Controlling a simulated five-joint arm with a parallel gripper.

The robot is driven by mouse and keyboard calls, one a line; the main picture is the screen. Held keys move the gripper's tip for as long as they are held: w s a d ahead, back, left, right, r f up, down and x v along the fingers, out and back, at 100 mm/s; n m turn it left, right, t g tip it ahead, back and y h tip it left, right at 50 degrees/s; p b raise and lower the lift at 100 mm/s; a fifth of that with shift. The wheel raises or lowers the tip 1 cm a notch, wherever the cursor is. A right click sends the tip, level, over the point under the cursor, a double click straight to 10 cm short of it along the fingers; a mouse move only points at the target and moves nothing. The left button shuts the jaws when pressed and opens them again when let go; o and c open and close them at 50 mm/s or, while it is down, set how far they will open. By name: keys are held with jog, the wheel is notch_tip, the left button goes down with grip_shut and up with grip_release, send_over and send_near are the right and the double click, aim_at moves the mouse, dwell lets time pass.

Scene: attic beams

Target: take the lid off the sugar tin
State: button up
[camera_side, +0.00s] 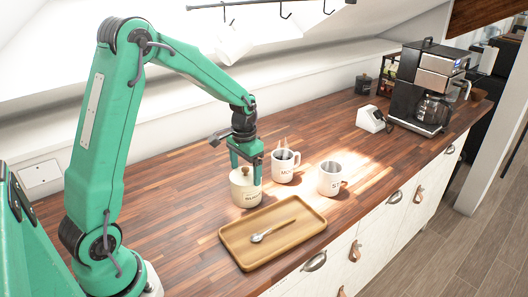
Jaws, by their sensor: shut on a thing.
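The sugar tin (247,195) is a cream, round tin with dark lettering, upright on the wooden counter just behind the tray. Its lid has a small brown knob (244,171) on top. My gripper (246,166) points down over the tin, with its green fingers at the knob. It is shut on the lid's knob, which the fingers partly hide. The lid appears to sit on the tin; I cannot tell whether there is any gap under it.
A wooden tray (232,237) holding a spoon (272,232) lies in front of the tin. Two white mugs (285,167) (330,179) stand to the right, one steaming. A coffee maker (428,85), a small white device (371,119) and a dark jar (363,84) stand farther back. The counter's left is clear.

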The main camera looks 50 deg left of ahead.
aim_at(246, 168)
jog(key=shift+r, duration=0.8)
notch_tip(246, 168, up, 2)
jog(key=shift+w+r, duration=0.1)
jog(key=s+d+r, duration=0.3)
jog(key=d+r, duration=0.4)
jog(key=d, duration=0.4)
jog(key=shift+s, duration=0.15)
jog(key=shift+d, duration=0.1)
jog(key=s+f+n, duration=0.4)
jog(key=s+f, duration=0.3)
jog(key=s, duration=0.6)
jog(key=shift+f, duration=0.25)
jog(key=shift+a, duration=0.2)
jog(key=a+f, duration=0.2)
jog(key=a, duration=0.2)
jog(key=w+a+f, duration=0.1)
jog(key=a+f, duration=0.1)
jog(key=a, duration=0.1)
jog(key=a+f, duration=0.3)
jog(key=a, duration=0.1)
jog(key=shift+w+a, duration=0.2)
jog(key=shift+a, duration=0.1)
